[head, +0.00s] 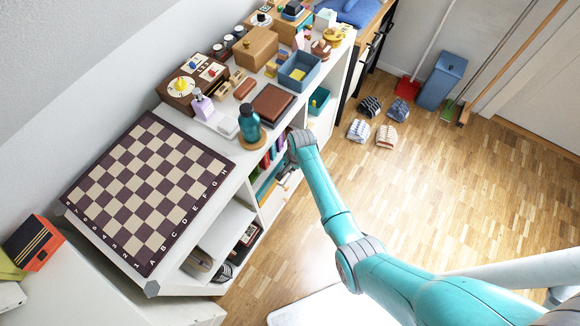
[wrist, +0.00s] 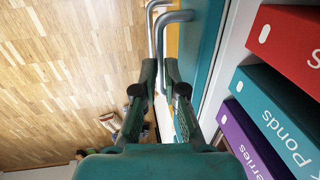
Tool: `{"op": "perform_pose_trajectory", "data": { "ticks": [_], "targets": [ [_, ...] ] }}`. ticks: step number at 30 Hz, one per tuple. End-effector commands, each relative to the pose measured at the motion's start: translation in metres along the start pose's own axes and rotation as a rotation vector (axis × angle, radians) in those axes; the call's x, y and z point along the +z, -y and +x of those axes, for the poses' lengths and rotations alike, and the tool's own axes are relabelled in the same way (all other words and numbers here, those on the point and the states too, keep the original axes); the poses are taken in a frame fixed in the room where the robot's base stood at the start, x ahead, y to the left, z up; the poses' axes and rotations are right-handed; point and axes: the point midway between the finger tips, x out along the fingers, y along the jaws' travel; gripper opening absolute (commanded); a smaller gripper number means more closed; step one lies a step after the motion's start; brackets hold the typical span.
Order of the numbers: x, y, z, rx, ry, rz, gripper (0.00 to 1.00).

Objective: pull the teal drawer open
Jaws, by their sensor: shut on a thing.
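The teal drawer (wrist: 207,50) shows its front edge-on in the wrist view, beside the row of books. Its grey bar handle (wrist: 174,17) runs down between the fingers of my gripper (wrist: 160,76). My gripper is shut on that handle. In the head view the drawer (head: 267,186) is a small teal patch in the white shelf unit, below the books. My wrist (head: 302,143) is at the shelf front there and hides the fingers. I cannot tell how far the drawer stands out.
A second grey handle (wrist: 152,30) is close beside the held one, near a yellow front (wrist: 172,42). Red (wrist: 288,45), teal and purple books stand next to the drawer. The shelf top holds a chessboard (head: 150,190) and a teal bottle (head: 249,125).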

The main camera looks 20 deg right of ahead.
Motion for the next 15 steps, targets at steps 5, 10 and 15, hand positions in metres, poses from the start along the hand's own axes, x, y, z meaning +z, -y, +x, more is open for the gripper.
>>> {"op": "perform_pose_trajectory", "data": {
  "ticks": [5, 10, 15],
  "targets": [
    [0.0, -0.005, -0.001, 0.0, 0.0, 0.001, 0.0],
    [0.0, -0.026, -0.004, 0.001, 0.0, 0.002, 0.0],
    [0.001, -0.062, -0.011, 0.001, -0.001, 0.004, 0.0]
  ]
}}
